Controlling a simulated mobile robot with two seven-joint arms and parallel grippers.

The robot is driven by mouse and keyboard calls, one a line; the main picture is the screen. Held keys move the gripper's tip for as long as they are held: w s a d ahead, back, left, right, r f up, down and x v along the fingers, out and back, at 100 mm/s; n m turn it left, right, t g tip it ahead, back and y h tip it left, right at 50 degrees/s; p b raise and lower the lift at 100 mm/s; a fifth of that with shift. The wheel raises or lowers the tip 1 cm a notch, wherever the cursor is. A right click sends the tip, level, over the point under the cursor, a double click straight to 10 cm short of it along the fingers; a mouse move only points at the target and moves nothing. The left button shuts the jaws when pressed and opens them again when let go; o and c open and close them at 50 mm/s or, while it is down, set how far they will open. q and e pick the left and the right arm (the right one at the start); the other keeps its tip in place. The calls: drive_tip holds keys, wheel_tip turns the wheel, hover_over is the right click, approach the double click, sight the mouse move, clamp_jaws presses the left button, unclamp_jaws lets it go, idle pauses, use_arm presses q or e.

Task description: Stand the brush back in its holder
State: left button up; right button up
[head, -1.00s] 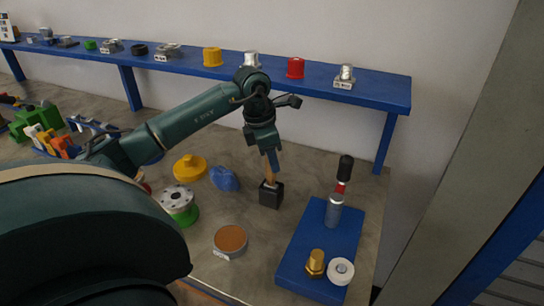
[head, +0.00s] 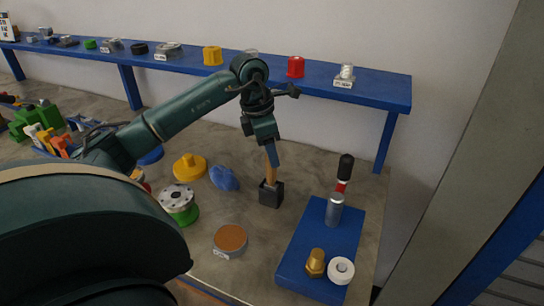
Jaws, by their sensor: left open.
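The brush (head: 270,174) has a light wooden handle and stands nearly upright in a small black box-shaped holder (head: 271,194) on the grey worktop. Its lower end is hidden inside the holder. My left gripper (head: 273,160) points down at the top of the handle, with its blue-grey finger beside the wood. The gripper is open, and the handle top is partly covered by it. I cannot tell whether they touch. My right gripper is not in view.
Right of the holder is a blue board (head: 305,240) with a metal cylinder, brass fitting and white ring. A blue cloth (head: 223,178), yellow flange (head: 189,167) and brown-topped disc (head: 230,238) lie to the left. A blue shelf (head: 380,92) runs behind.

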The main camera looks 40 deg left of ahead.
use_arm(q)
drive_tip(key=v, duration=0.9)
drive_tip(key=shift+r, duration=0.4)
drive_tip(key=shift+a, duration=0.1)
